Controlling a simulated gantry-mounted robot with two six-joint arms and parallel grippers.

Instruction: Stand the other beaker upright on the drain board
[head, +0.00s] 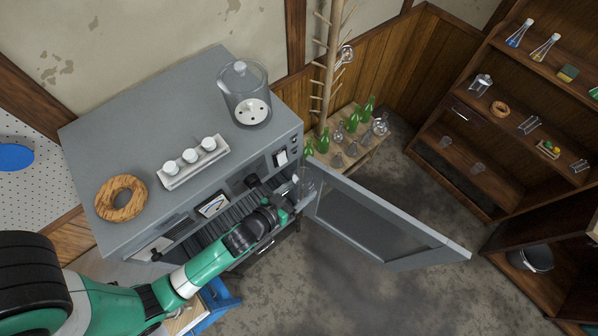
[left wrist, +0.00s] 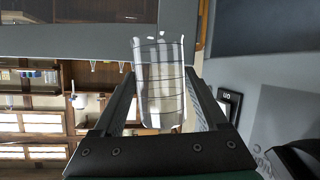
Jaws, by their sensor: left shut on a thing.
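My left gripper (head: 290,201) is at the front of the grey oven, beside the inner edge of its open door (head: 383,217). It is shut on a clear glass beaker (left wrist: 160,82), which fills the space between the fingers in the left wrist view. The beaker shows faintly in the head view (head: 308,187); its tilt is hard to tell there. A wooden board (head: 366,158) under a pegged post carries green bottles and clear flasks; I cannot tell for sure whether it is the drain board. My right gripper is not in view.
On the oven top are a cork ring (head: 121,198), a white rack with several white cups (head: 192,162) and a glass desiccator (head: 245,97). The open door juts across the floor. Dark shelves (head: 470,150) with glassware stand at the right.

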